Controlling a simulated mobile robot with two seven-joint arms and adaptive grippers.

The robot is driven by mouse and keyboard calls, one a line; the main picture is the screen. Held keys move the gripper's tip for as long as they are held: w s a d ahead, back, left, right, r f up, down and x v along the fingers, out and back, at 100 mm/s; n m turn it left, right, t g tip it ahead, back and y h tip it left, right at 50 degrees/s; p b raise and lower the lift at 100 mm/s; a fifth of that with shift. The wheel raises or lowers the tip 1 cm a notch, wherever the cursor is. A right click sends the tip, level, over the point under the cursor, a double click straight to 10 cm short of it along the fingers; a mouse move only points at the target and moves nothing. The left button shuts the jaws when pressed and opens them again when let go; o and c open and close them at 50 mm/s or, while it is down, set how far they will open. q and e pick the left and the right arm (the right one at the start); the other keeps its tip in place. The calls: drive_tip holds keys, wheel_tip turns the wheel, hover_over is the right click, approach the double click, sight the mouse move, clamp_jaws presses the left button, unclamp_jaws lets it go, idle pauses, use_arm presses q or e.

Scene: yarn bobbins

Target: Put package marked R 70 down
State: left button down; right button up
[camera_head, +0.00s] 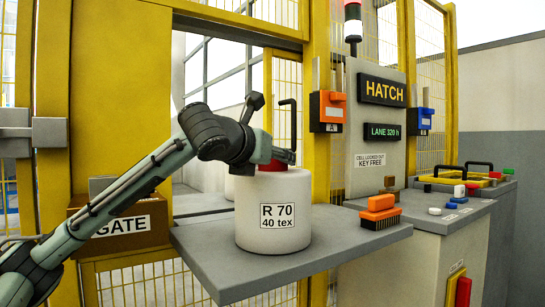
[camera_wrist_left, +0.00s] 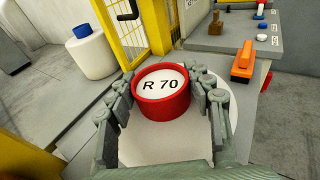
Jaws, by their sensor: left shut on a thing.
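The package marked R 70 (camera_head: 272,212) is a white cylinder with the label "R 70 40 tex" and a red core on top. It stands upright at the grey shelf (camera_head: 215,262); I see no clear gap under it. In the left wrist view the red core (camera_wrist_left: 163,92) reads R 70, with the white body around it below. My left gripper (camera_head: 276,160) comes down from above. Its fingers are shut on the red core, one on each side, as the left wrist view shows. My right gripper is not in view.
An orange brush (camera_head: 380,212) lies on the shelf's right part. The hatch post (camera_head: 376,150) and a counter with small items (camera_head: 460,208) stand to the right. Another white package with a blue core (camera_wrist_left: 91,52) stands behind the yellow fence frame (camera_wrist_left: 133,35).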

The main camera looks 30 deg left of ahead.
use_arm(q)
drive_tip(key=shift+r, duration=0.25)
drive_tip(key=c, duration=1)
unclamp_jaws()
drive_tip(key=shift+f, duration=0.3)
drive_tip(key=o, duration=0.4)
drive_tip(key=shift+c, duration=0.2)
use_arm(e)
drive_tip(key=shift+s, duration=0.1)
use_arm(q)
drive_tip(key=shift+r, duration=0.1)
drive_tip(key=shift+s+r, duration=0.1)
drive_tip(key=shift+s, duration=0.1)
drive_tip(key=p+v, duration=0.1)
drive_tip(key=v, duration=1)
drive_tip(key=shift+s+d, duration=0.15)
drive_tip(key=shift+s, duration=0.2)
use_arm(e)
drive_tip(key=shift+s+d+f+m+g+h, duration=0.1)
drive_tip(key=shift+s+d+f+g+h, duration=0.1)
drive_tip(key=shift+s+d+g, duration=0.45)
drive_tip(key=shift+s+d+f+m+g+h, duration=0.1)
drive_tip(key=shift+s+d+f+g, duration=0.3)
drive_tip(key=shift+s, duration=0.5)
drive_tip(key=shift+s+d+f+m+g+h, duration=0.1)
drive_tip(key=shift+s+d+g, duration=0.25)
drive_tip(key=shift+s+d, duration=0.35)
